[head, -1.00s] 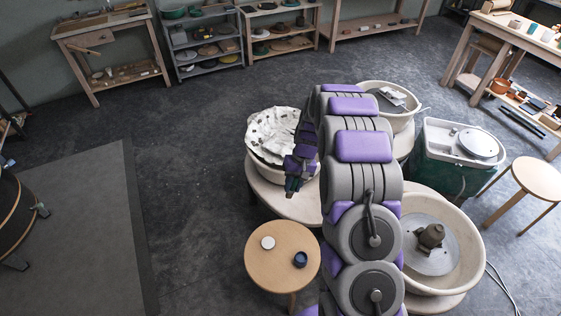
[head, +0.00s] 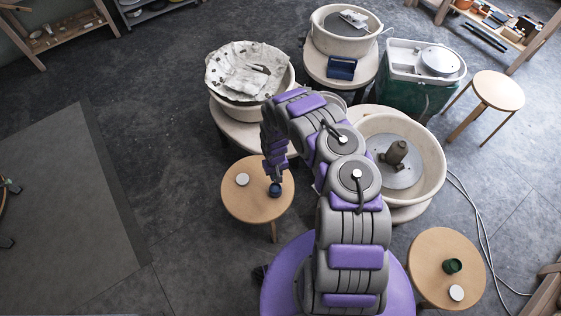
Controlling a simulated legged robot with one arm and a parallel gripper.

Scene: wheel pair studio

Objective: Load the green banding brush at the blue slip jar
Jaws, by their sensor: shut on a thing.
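The small blue slip jar (head: 275,190) stands at the right side of a round wooden stool (head: 258,212). My gripper (head: 276,178) points down right over the jar. It is shut on the green banding brush, which is very small here and mostly hidden by the gripper and jar. I cannot tell whether the brush tip is inside the jar or just above it.
A white round lid (head: 242,179) lies left of the jar. A wheel with a covered basin (head: 248,72) stands behind; another wheel (head: 397,165) carries a brown pot (head: 396,152). A second stool (head: 430,285) at the lower right holds a dark green jar (head: 452,266).

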